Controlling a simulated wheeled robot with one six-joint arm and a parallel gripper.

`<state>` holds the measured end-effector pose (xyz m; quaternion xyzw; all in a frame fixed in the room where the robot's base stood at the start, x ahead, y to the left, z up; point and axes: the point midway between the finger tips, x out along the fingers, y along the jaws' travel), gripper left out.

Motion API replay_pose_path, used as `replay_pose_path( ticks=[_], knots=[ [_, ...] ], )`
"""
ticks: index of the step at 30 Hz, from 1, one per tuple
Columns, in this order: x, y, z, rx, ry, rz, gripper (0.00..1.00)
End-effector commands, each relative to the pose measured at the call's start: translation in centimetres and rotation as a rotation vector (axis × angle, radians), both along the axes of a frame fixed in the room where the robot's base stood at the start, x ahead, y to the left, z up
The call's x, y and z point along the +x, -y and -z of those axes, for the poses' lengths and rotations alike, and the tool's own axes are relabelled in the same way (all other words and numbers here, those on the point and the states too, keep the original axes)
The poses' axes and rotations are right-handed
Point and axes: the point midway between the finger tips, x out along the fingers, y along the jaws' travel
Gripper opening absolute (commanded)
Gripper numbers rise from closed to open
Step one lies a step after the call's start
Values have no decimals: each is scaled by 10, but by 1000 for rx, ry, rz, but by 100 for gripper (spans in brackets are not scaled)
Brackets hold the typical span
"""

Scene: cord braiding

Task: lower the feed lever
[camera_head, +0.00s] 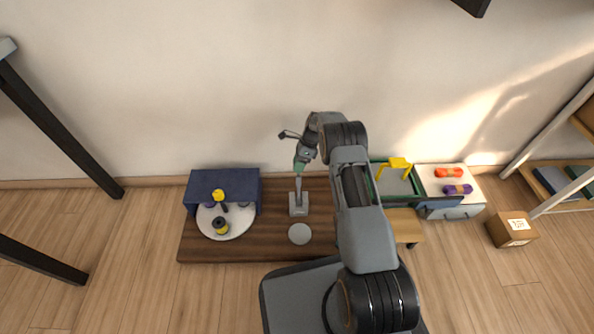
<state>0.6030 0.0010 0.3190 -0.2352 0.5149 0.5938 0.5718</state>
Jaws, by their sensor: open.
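The feed lever (298,186) appears to be the slim grey upright on a small pale block, standing near the middle of the dark wooden board. A green part (300,163) shows at its upper end and looks like its grip. My gripper (304,157) is open, at the top of the lever, pointing down beside or around the green part. I cannot tell whether the fingers touch it. The fingertips are small and partly merge with the green part in this view.
A white round plate (236,230) with yellow-and-black bobbins sits before a blue housing (197,186) at left. A grey disc (300,234) lies in front of the lever. Right of my arm are a green-rimmed tray (416,178) and a white cabinet (428,182) holding orange and purple bundles.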

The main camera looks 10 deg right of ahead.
Motion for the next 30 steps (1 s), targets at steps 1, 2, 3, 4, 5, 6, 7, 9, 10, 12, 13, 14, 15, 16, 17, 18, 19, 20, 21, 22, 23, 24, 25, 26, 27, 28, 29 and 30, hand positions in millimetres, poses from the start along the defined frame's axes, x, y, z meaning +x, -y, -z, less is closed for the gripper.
replay_pose_path(
  ticks=[1,2,3,4,5,6,7,9,10,12,13,14,15,16,17,18,19,20,21,22,23,24,25,26,27,28,29,30],
  knots=[
    [-2,-3,7,0,-1,0,49],
    [-2,-4,9,0,-1,0,49],
    [-3,-5,11,0,-1,0,49],
    [-3,-6,13,0,-1,0,49],
    [-3,-7,14,1,0,-1,49],
    [-4,-8,15,1,0,-1,49],
    [-4,-8,16,1,0,-1,49],
    [-4,-9,17,0,0,-1,49],
    [-5,-9,17,0,0,-1,49],
    [-5,-9,17,0,0,-1,49],
    [-5,-9,17,0,0,-1,49],
    [-5,-9,17,0,0,-1,49],
    [-5,-9,17,0,0,-1,49],
    [-5,-9,17,0,0,-1,49],
    [-5,-9,17,0,0,-1,49],
    [-5,-9,17,0,0,-1,46],
    [-5,-9,17,0,0,-1,43],
    [-5,-9,17,0,0,-1,40],
    [-5,-9,17,0,0,-1,36],
    [-5,-9,17,0,0,-1,34],
    [-5,-9,17,0,0,-1,31],
    [-5,-9,17,0,0,-1,27],
    [-5,-9,17,0,0,-1,24],
    [-5,-9,17,0,0,-1,21],
    [-5,-9,16,0,0,-1,17],
    [-5,-9,16,0,0,-1,14],
    [-5,-9,17,0,0,-1,12],
    [-5,-9,16,0,0,-1,8]
  ],
)
